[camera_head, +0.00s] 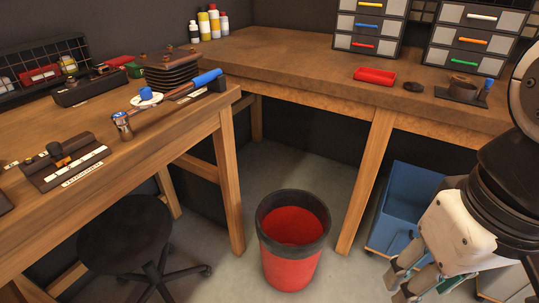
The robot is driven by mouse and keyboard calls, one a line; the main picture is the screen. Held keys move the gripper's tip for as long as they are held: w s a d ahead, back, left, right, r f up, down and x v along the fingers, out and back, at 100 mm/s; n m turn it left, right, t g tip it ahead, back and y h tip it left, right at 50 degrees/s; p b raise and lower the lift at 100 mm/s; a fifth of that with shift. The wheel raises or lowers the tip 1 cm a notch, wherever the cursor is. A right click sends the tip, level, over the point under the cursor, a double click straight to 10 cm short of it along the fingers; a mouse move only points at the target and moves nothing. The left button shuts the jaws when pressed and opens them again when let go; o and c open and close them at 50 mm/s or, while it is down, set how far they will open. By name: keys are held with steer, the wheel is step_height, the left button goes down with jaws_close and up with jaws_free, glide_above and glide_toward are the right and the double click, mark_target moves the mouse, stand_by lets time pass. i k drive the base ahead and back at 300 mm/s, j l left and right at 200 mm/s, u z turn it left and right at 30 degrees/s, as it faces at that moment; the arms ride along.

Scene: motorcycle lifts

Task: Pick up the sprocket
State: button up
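A small dark round part (413,87), which may be the sprocket, lies flat on the back workbench, right of the red tray. It is too small for me to make out teeth. A stack of dark flat discs (171,72) stands on the left workbench, and I cannot tell whether it holds sprockets. My gripper (400,286) hangs at the lower right, well below the back bench top and in front of it. Its fingers look apart, with nothing visible between them. It touches neither part.
The back workbench (290,55) carries a red tray (375,76), drawer cabinets (368,27) and a dark holder (462,89). The left bench (150,125) holds tools. A red bin (291,262), black stool (125,235) and blue cart (408,196) stand on the floor.

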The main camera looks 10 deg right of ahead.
mark_target(412, 85)
steer(key=i+l, duration=0.35)
steer(key=l, duration=0.3)
steer(key=i+l, duration=0.2)
steer(key=l+z, duration=0.05)
steer(key=l, duration=0.1)
